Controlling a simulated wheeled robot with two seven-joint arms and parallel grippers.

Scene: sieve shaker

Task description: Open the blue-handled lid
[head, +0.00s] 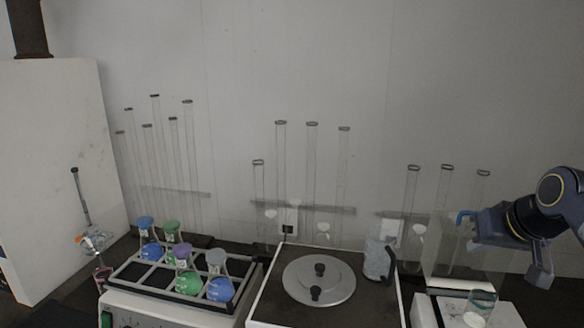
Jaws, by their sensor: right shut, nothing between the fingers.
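The blue handle (463,217) shows at the right of the head view, on the upper part of a clear, see-through lid (450,262). The lid appears to stand raised behind the top of a white device (510,314), though its clear edges are hard to make out. My right gripper (480,240) comes in from the right and is shut and empty. It is right beside the blue handle and overlaps the lid in the picture. Whether it touches either one I cannot tell. My left gripper is not in view.
A glass beaker (480,306) stands on the white device. To its left are a clear jug with a dark handle (379,260) and a round metal lid (325,289) on a white machine. A rack (126,268) of colored flasks stands further left. Glass tubes line the wall.

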